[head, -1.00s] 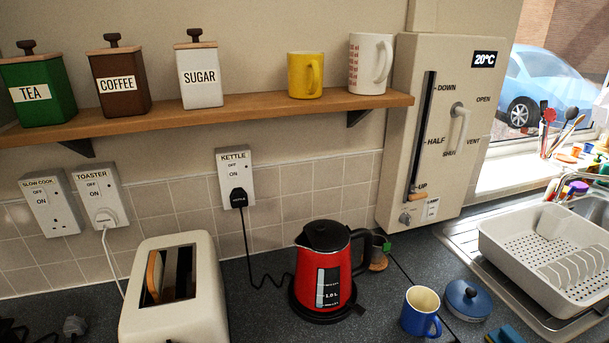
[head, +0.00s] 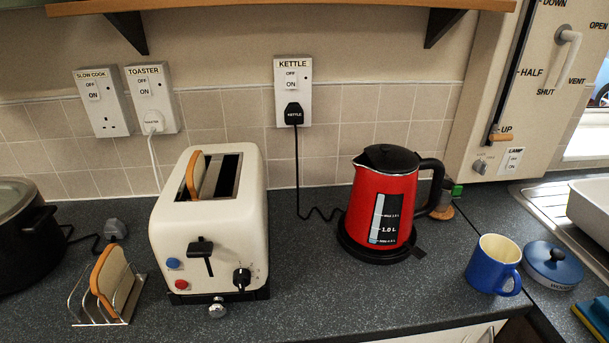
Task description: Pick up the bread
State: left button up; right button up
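One slice of bread (head: 109,279) with a brown crust stands upright in a wire toast rack (head: 128,300) on the counter, left of the toaster. Another bread slice (head: 195,174) sticks up out of the left slot of the cream toaster (head: 212,225). The toaster's right slot looks dark, with no bread showing. Neither of my grippers is in the head view.
A black slow cooker (head: 20,232) stands at the far left, with a loose plug (head: 115,229) beside it. A red kettle (head: 380,205), blue mug (head: 493,264) and blue lidded pot (head: 553,264) stand to the right. Counter between toaster and kettle is clear except for a cord.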

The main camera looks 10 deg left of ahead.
aim_at(109, 268)
jog(key=u, duration=0.4)
jog(key=j+u, duration=0.15)
jog(key=u, duration=0.25)
jog(key=i+u, duration=0.1)
jog(key=u, duration=0.7)
jog(key=j+z, duration=0.1)
jog(key=z, duration=0.2)
